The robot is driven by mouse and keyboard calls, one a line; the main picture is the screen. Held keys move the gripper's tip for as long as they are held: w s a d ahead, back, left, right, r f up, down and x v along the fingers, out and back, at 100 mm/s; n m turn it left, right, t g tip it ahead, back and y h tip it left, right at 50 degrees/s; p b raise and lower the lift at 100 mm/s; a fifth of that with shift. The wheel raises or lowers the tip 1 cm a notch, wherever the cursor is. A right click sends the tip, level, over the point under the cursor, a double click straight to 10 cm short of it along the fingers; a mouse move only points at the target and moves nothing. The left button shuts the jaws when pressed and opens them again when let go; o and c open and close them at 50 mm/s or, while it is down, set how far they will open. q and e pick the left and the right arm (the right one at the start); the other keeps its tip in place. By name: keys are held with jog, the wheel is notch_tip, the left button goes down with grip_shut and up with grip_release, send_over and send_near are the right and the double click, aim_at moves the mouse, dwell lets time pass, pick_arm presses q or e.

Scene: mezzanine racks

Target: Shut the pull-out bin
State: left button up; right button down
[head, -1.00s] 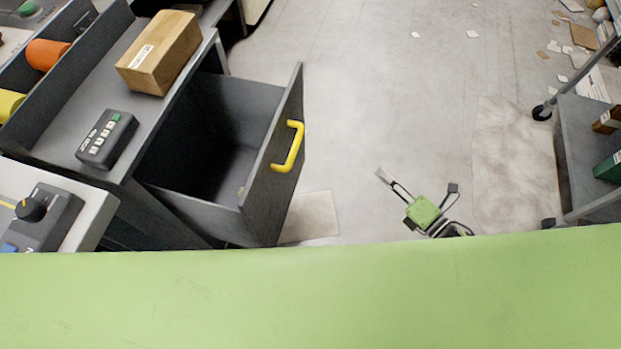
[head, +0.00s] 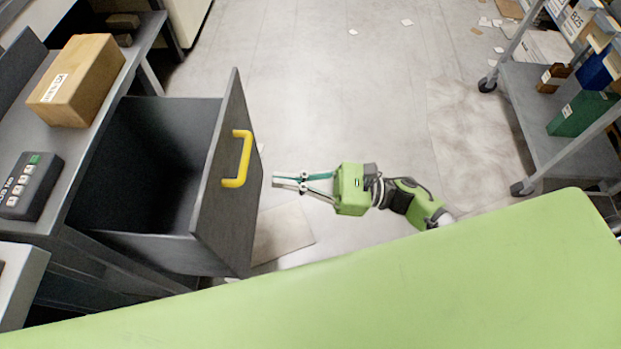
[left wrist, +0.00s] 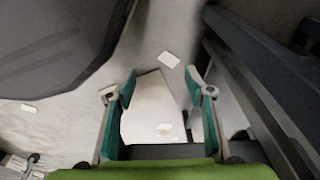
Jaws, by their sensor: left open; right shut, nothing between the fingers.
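The pull-out bin (head: 172,245) is a dark grey drawer standing open under the grey worktop, and its inside looks empty. Its front panel (head: 222,205) carries a yellow handle (head: 241,160). My right gripper (head: 278,181) is shut and empty, to the right of the front panel and slightly lower in the picture than the handle, with its fingertips pointing at the panel. A small gap shows between them. My left gripper is not in the head view. In the left wrist view my left gripper (left wrist: 159,92) is open, with nothing between its fingers.
A cardboard box (head: 78,82) and a dark keypad (head: 30,188) sit on the worktop (head: 70,145). A grey wheeled cart (head: 545,120) with boxes stands at the right. The floor (head: 350,90) between is mostly clear, with paper scraps farther off.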

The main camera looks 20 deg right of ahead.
pick_arm(q)
jog(key=shift+s+a+f+p, duration=0.1)
jog(key=shift+s+f+p, duration=0.2)
jog(key=shift+s+f, duration=0.7)
pick_arm(e)
jog(key=shift+x, duration=2.45)
pick_arm(q)
jog(key=shift+w, duration=0.1)
pick_arm(e)
jog(key=shift+f, duration=0.1)
pick_arm(q)
jog(key=shift+f, duration=0.1)
